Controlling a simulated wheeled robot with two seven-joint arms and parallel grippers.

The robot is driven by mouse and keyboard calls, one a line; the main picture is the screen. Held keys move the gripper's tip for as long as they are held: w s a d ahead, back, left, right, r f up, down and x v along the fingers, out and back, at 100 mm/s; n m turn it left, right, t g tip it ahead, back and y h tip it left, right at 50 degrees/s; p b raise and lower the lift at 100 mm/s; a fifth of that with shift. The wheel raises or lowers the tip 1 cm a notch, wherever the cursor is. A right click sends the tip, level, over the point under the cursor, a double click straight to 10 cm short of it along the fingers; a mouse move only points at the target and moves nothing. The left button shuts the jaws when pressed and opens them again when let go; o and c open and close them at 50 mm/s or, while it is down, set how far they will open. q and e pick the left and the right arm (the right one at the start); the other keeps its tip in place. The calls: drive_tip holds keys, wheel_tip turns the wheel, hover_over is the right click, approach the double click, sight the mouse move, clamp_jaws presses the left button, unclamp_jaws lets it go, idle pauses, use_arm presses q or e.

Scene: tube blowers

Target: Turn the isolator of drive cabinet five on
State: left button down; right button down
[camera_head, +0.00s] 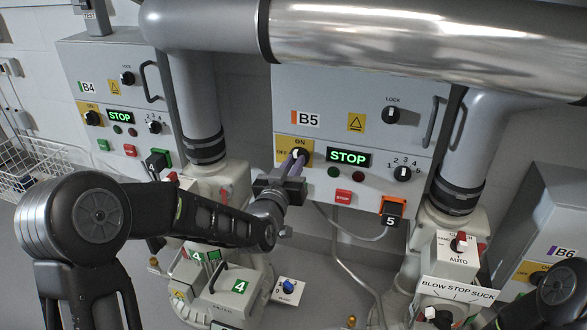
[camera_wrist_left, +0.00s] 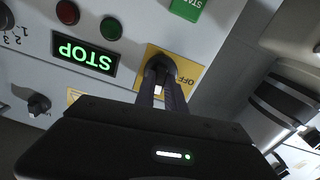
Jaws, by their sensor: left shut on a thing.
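Drive cabinet B5 (camera_head: 350,85) is a grey box on the wall in the middle of the head view. Its isolator is a black rotary knob (camera_head: 300,153) on a yellow plate (camera_head: 282,151), marked ON at the top and OFF at the left. My left gripper (camera_head: 297,165) is shut on this knob from the front. In the left wrist view, upside down, both fingers (camera_wrist_left: 162,92) clasp the knob (camera_wrist_left: 159,66), and a white mark shows between them. The fingers partly cover the knob, so I cannot tell its exact angle. My right gripper is not visible.
B5's display (camera_head: 349,158) reads STOP in green. A red stop button (camera_head: 343,197) and an orange-framed box (camera_head: 392,208) marked 5 are below it. Cabinet B4 (camera_head: 105,75) stands left, B6 (camera_head: 555,220) right. Large grey pipes (camera_head: 200,100) flank B5, and a steel duct (camera_head: 400,40) crosses above.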

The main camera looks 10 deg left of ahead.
use_arm(q)
drive_tip(key=shift+m, duration=0.9)
drive_tip(key=c, duration=1.4)
unclamp_jaws()
drive_tip(key=s+p, duration=0.1)
drive_tip(key=s, duration=0.6)
drive_tip(key=shift+s+a, duration=0.2)
drive_tip(key=shift+s, duration=0.2)
